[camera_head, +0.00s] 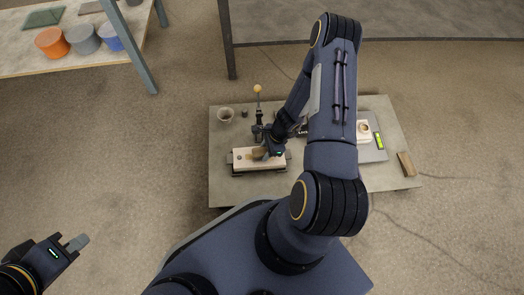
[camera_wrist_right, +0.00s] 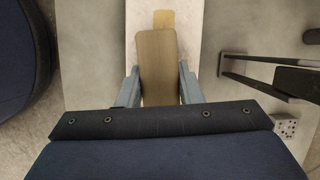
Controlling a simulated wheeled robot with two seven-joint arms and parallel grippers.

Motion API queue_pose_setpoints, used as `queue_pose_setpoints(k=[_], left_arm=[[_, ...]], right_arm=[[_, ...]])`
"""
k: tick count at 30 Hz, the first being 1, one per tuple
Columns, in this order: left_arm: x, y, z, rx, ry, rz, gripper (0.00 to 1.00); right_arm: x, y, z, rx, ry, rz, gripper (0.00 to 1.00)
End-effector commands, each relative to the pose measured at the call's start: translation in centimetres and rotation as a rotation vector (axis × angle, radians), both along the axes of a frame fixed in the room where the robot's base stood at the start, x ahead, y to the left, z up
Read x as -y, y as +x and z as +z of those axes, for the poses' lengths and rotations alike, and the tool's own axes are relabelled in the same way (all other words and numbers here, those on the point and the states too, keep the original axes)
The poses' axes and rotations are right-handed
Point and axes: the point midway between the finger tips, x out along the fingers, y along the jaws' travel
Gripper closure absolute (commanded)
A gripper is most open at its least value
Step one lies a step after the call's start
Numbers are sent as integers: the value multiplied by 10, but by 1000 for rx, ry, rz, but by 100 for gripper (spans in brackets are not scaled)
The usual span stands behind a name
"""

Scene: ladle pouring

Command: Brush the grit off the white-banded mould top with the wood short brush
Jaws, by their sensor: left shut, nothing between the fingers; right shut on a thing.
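The pale, oblong mould top (camera_head: 240,158) lies on a dark base near the middle of the low table; a white band cannot be made out. It also shows as a pale strip under the brush in the right wrist view (camera_wrist_right: 193,28). The wood short brush (camera_wrist_right: 157,60) is between the fingers of my right gripper (camera_wrist_right: 160,90), over the mould top; touching or just above cannot be told. In the head view my right gripper (camera_head: 271,150) partly hides the mould. A small tan patch (camera_wrist_right: 163,19) shows beyond the brush. My left gripper (camera_head: 77,242) is shut and empty, far left of the table.
The grey table (camera_head: 228,190) also holds a small cup (camera_head: 225,115), a dark stand with a ball top (camera_head: 258,90), a grey device with a yellow-green strip (camera_head: 379,141) and a brown block (camera_head: 405,163). A shelf with coloured tubs (camera_head: 52,41) stands upper left.

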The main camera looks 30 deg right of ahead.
Motion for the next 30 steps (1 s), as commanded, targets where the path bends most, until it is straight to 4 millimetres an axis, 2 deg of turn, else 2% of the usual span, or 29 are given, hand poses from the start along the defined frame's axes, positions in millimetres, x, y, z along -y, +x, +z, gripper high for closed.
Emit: queue_pose_setpoints(k=[1, 3, 8, 15, 30], left_arm=[[0, 0, -2, 0, 0, 0, 100], [0, 0, -2, 0, 0, 0, 100], [0, 0, -4, 0, 0, 0, 100], [0, 0, -7, 0, 0, 0, 100], [0, 0, -9, 0, 0, 0, 100]], right_arm=[[14, -7, -5, -9, -22, -11, 93], [20, -10, -6, -11, -25, -13, 100], [23, -14, -6, -13, -23, -13, 100], [15, -20, -5, -15, -20, -9, 100], [-17, -2, -1, -9, -16, -6, 100]])
